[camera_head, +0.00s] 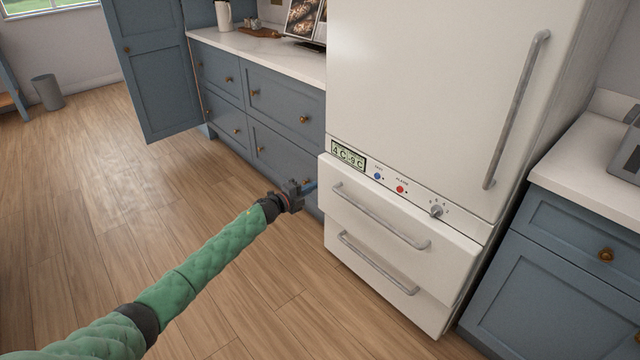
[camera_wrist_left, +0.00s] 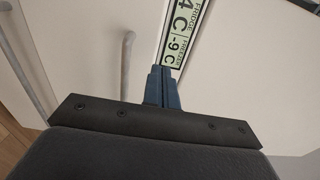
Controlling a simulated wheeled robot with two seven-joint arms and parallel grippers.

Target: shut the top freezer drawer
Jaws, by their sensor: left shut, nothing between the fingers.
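The top freezer drawer (camera_head: 365,222) is the upper of two white drawers at the fridge's foot. It has a grey bar handle (camera_head: 380,216), and its front stands slightly proud of the lower drawer. My left gripper (camera_head: 311,186) is just left of the drawer's left edge, with its blue fingers together and empty. In the left wrist view, the shut fingers (camera_wrist_left: 163,86) point toward the white front beside the display (camera_wrist_left: 185,35). A grey handle (camera_wrist_left: 127,62) shows to their left. I cannot tell whether the fingertips touch the front. My right gripper is out of view.
The lower freezer drawer (camera_head: 375,275) has its own bar handle. The fridge door (camera_head: 430,90) above is shut. Blue cabinets (camera_head: 270,110) stand to the left, one with an open door (camera_head: 160,65). Another blue cabinet (camera_head: 560,270) stands right. The wooden floor in front is clear.

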